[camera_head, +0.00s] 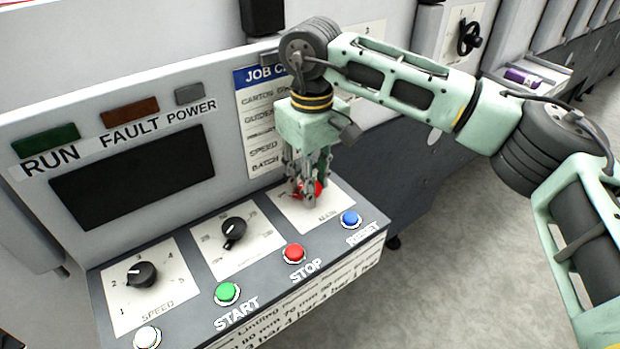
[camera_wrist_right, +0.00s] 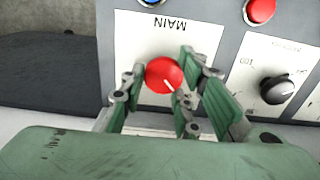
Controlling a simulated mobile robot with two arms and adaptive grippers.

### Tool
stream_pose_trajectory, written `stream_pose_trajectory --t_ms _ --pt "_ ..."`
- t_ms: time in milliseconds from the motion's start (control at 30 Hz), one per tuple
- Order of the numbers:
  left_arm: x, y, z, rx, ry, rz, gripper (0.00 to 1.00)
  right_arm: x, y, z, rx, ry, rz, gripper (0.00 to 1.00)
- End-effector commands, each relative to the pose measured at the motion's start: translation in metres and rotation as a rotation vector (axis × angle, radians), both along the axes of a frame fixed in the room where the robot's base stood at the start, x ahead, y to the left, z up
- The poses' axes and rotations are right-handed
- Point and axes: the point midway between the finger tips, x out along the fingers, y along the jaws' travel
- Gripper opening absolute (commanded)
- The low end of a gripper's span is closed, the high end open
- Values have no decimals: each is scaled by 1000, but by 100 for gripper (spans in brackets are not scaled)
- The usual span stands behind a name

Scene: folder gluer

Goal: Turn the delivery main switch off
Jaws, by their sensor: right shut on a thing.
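The main switch is a round red knob with a white pointer line. In the right wrist view the red knob (camera_wrist_right: 163,76) sits on a white plate marked MAIN (camera_wrist_right: 172,30). In the head view the red knob (camera_head: 311,188) is partly hidden behind the fingers at the right end of the sloped panel. My right gripper (camera_head: 305,190) points down at it, and in the right wrist view the fingers (camera_wrist_right: 160,88) are on both sides of the knob, shut on it. The white line points toward the lower right in the wrist view. My left gripper is not in view.
The panel also carries a blue RESET button (camera_head: 350,219), a red STOP button (camera_head: 294,253), a green START button (camera_head: 227,293), a white button (camera_head: 147,337) and two black knobs, including the SPEED knob (camera_head: 141,274). A dark screen (camera_head: 133,178) stands behind. Open floor lies to the right.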

Motion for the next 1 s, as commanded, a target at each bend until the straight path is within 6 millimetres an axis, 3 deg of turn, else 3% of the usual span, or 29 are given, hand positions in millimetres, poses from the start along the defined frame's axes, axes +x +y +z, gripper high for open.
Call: stream_pose_trajectory --t_ms 67,100,233,767,1000 --pt "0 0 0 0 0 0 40 4 -5 3 -7 -9 -9 3" --pt "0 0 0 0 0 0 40 4 -5 3 -6 -10 -9 31" --pt "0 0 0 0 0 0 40 4 -4 3 -5 -10 -9 41" --pt "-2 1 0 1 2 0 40 2 -1 2 -1 -6 -4 41" --pt "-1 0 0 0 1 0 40 2 0 34 1 -9 -4 41"
